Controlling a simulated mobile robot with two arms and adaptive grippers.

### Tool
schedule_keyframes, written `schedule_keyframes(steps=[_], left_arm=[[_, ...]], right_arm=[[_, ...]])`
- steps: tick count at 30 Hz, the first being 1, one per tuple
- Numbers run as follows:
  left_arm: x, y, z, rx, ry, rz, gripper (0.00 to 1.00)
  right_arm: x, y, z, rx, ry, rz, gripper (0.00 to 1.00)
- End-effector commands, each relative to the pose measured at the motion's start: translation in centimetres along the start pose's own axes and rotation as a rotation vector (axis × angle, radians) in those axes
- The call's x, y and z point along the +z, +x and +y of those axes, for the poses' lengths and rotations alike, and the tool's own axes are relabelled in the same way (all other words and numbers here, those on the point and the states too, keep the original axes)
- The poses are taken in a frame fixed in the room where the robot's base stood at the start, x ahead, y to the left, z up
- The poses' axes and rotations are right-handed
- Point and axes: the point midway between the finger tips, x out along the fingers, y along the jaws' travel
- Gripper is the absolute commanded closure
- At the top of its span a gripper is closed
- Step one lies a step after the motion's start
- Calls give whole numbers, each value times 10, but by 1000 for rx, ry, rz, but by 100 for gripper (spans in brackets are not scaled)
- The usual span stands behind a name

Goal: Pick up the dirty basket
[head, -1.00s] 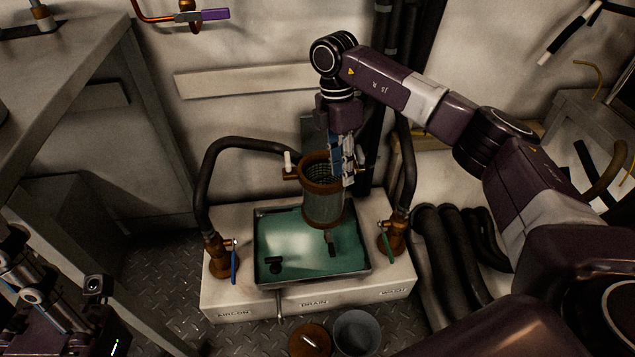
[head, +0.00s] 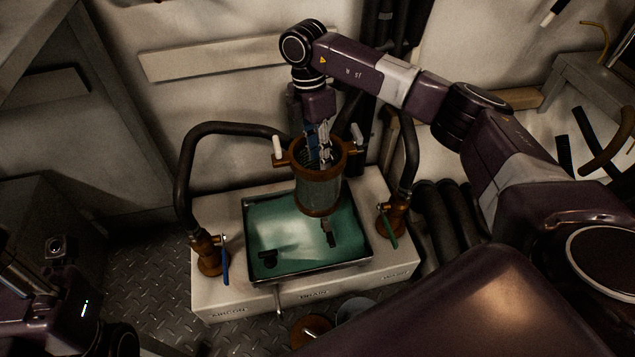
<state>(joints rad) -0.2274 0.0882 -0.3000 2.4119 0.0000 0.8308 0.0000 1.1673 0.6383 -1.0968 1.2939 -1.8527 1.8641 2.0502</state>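A clear cylinder with a brown rim (head: 318,192) stands above a tray of green liquid. The dirty basket appears to be the mesh seen inside it in the earlier frame; now my gripper and the rim mostly hide it. My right gripper (head: 319,148) points down into the cylinder's mouth, its fingers at about rim height or a little inside. I cannot tell whether the fingers are spread, or whether they touch the basket. Part of my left arm shows at the lower left; its fingers are not clear.
The metal tray (head: 256,278) sits on a white base. Brown valves with a blue handle (head: 225,265) and a green handle (head: 389,237) stand either side, joined to dark hoses. A brown lid (head: 308,330) and grey bucket (head: 352,309) sit in front, partly hidden by my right arm.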

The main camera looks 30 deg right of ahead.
Motion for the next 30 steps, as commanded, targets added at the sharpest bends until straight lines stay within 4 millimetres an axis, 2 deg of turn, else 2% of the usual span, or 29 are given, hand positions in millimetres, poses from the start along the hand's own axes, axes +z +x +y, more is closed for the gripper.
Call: schedule_keyframes(steps=[1,3,11,18,30], left_arm=[[0,-1,0,3,1,10,72],[0,1,0,6,2,15,72],[0,3,0,7,2,15,72],[0,3,0,7,2,15,72],[0,3,1,6,2,15,72]], right_arm=[[0,8,0,0,0,0,74],[0,11,0,0,0,0,74],[0,11,0,1,0,0,75],[0,11,0,1,0,0,100],[0,10,0,1,0,1,100]])
